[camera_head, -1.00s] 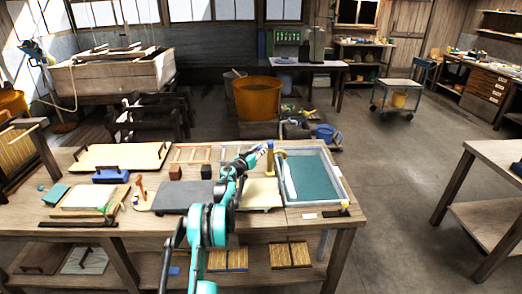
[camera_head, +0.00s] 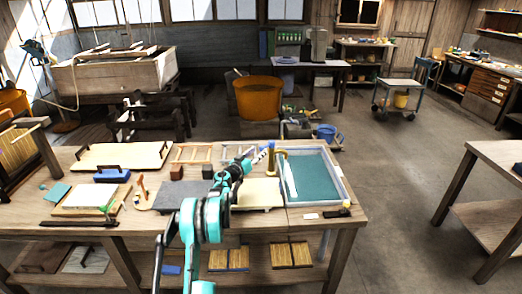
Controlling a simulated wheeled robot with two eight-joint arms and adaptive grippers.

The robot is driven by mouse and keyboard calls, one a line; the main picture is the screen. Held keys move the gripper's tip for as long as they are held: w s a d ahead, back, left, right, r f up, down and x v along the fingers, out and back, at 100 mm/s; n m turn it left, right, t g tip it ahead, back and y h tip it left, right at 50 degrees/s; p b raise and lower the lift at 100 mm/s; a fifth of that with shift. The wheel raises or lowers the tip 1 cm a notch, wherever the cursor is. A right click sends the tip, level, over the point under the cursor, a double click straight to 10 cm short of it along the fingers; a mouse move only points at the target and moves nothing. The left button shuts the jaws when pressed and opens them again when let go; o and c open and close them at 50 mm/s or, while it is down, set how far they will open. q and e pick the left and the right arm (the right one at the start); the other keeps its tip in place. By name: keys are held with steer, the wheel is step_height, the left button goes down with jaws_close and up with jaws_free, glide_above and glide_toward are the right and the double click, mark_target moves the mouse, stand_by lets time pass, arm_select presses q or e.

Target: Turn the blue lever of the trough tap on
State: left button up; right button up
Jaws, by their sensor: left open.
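The trough (camera_head: 343,190), a pale-rimmed tray with a teal bottom, sits at the right end of the workbench. The brass-coloured tap post (camera_head: 271,160) stands at its left back corner, and a pale spout-like piece (camera_head: 289,180) slants over the trough's left side. A small blue and white piece (camera_head: 260,155), probably the lever, shows just left of the post. My left gripper (camera_head: 248,160) is open and close to it on the left; I cannot tell whether they touch. The arm hides part of the bench. My right gripper is not in view.
A dark grey slab (camera_head: 181,195) and a cream board (camera_head: 259,194) lie left of the trough. Wooden frames (camera_head: 193,154) lie behind. A dark-handled tool (camera_head: 338,212) lies at the front right edge. An orange tub (camera_head: 257,98) stands behind the bench.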

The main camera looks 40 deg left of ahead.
arm_select(q)
steer(key=s, duration=0.8)
steer(key=shift+d, duration=0.3)
steer(key=d+r+n+y, duration=0.1)
steer(key=d+r+y, duration=0.15)
steer(key=r, duration=0.45)
steer(key=d+r+y, duration=0.1)
steer(key=d+r, duration=0.3)
steer(key=r, duration=0.2)
steer(key=s+d+r+n+g+y, duration=0.2)
steer(key=s+d+r+y, duration=0.1)
steer(key=s+d+r, duration=0.4)
steer(key=s+d+f+m+g+h, duration=0.2)
steer(key=s+d+f, duration=0.4)
steer(key=s+d, duration=0.4)
steer(key=s+d+f+m+g+h, duration=0.2)
steer(key=s+d+f+g+h, duration=0.1)
steer(key=s+d+f, duration=0.4)
steer(key=s+d+f+m+g+h, duration=0.2)
steer(key=s+d+f+g, duration=0.2)
steer(key=s+d+f, duration=0.3)
steer(key=s+d, duration=0.5)
steer(key=d, duration=0.1)
steer(key=shift+s+d+h, duration=0.35)
steer(key=shift+s+d, duration=0.05)
